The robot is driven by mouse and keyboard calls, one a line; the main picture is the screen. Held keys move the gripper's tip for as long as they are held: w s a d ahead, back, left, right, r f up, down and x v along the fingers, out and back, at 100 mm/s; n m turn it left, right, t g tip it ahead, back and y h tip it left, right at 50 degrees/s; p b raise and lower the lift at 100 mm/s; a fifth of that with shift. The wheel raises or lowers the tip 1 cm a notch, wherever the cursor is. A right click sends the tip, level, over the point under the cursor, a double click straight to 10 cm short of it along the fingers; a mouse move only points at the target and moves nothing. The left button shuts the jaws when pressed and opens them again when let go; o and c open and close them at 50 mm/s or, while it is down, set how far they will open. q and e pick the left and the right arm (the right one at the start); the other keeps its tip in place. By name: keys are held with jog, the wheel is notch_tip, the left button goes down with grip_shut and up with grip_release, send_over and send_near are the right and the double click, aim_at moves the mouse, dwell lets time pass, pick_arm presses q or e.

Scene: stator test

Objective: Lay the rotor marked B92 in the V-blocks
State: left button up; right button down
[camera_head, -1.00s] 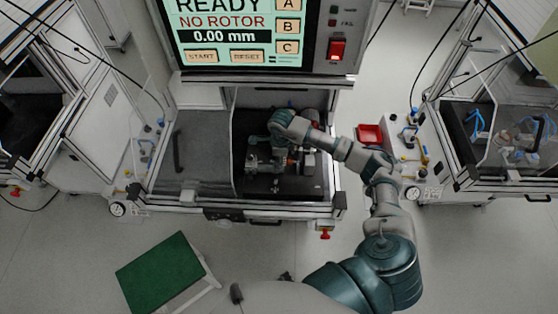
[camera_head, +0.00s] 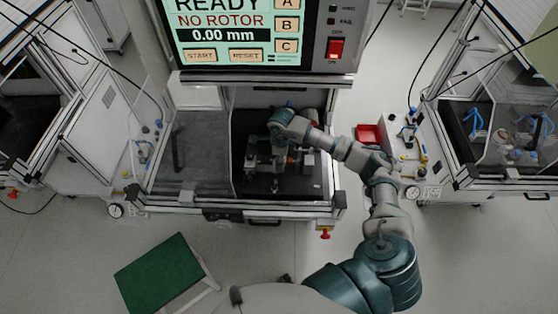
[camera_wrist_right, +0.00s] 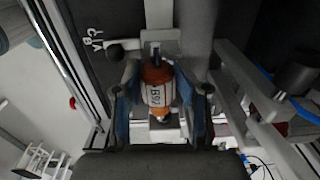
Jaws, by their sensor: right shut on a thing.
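The rotor (camera_wrist_right: 157,90), with orange end windings and a white label reading B92, lies between the two fingers of my right gripper (camera_wrist_right: 160,108) in the right wrist view. The gripper is shut on it. The rotor's shaft end points up the picture toward a grey metal block (camera_wrist_right: 160,45). Another light block (camera_wrist_right: 170,133) shows below the rotor, partly covered. I cannot tell whether the shaft touches these blocks. In the head view my right gripper (camera_head: 277,158) is inside the test cabinet, small and dark over the fixture. My left gripper is not in view.
The cabinet's screen (camera_head: 225,28) reads READY, NO ROTOR, 0.00 mm. A clear panel (camera_head: 203,150) stands left of the arm. A red bin (camera_head: 369,135) is right of the cabinet. A green-topped table (camera_head: 160,272) stands in front. Bare dark floor shows inside the cabinet.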

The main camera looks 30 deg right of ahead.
jog(key=shift+s+d+f+g, duration=0.15)
jog(key=shift+s+f, duration=0.1)
jog(key=shift+f, duration=0.3)
jog(key=shift+s+d+f+g, duration=0.15)
jog(key=shift+s+f, duration=0.1)
jog(key=shift+f, duration=0.3)
jog(key=shift+w+d+f+b, duration=0.3)
jog(key=shift+w+f+b, duration=0.1)
jog(key=shift+f, duration=0.2)
jog(key=shift+a, duration=0.15)
jog(key=shift+c, duration=0.3)
grip_release()
jog(key=shift+r, duration=0.25)
